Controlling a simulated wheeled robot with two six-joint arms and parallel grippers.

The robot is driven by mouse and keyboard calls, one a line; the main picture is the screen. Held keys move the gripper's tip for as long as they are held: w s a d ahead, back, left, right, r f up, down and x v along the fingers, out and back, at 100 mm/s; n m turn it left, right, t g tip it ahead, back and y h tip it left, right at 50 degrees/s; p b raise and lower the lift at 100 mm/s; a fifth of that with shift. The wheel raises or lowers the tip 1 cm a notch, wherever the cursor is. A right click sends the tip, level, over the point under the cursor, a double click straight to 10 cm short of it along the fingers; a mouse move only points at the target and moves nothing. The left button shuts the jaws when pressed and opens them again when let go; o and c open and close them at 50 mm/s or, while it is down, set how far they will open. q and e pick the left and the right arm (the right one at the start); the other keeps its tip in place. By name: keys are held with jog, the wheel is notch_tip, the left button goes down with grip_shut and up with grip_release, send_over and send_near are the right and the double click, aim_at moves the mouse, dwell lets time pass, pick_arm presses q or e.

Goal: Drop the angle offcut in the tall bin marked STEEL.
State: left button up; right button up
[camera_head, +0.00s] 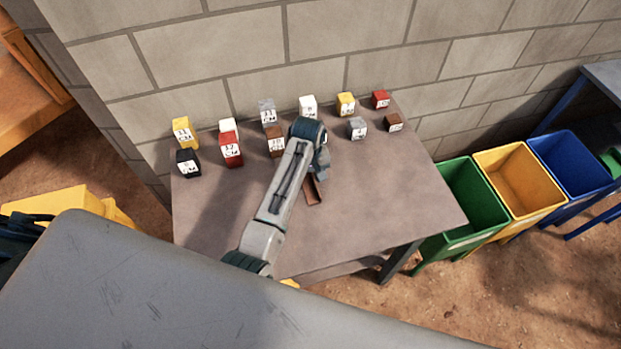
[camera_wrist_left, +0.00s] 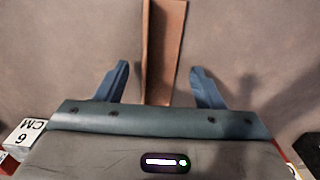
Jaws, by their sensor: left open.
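The angle offcut (camera_head: 313,191) is a rust-brown L-shaped strip lying on the grey table, partly hidden by my left arm. In the left wrist view the offcut (camera_wrist_left: 163,45) runs lengthwise between the fingers of my left gripper (camera_wrist_left: 160,76). The fingers are apart, with a gap on each side of the strip. In the head view my left gripper (camera_head: 319,174) is just above the offcut's near-wall end. Green (camera_head: 462,212), yellow (camera_head: 518,182) and blue (camera_head: 572,165) bins stand right of the table. I cannot read STEEL on any of them.
The table (camera_head: 400,195) carries several numbered blocks along its wall side, including a red one (camera_head: 230,149) and a black one (camera_head: 188,163). A block wall stands behind. The table's right part is clear. A blue-legged bench (camera_head: 605,75) is at far right.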

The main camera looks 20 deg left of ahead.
pick_arm(q)
jog(key=shift+f, duration=0.7)
jog(key=c, duration=1.3)
jog(key=shift+r, duration=0.1)
grip_shut()
jog(key=shift+w, duration=0.1)
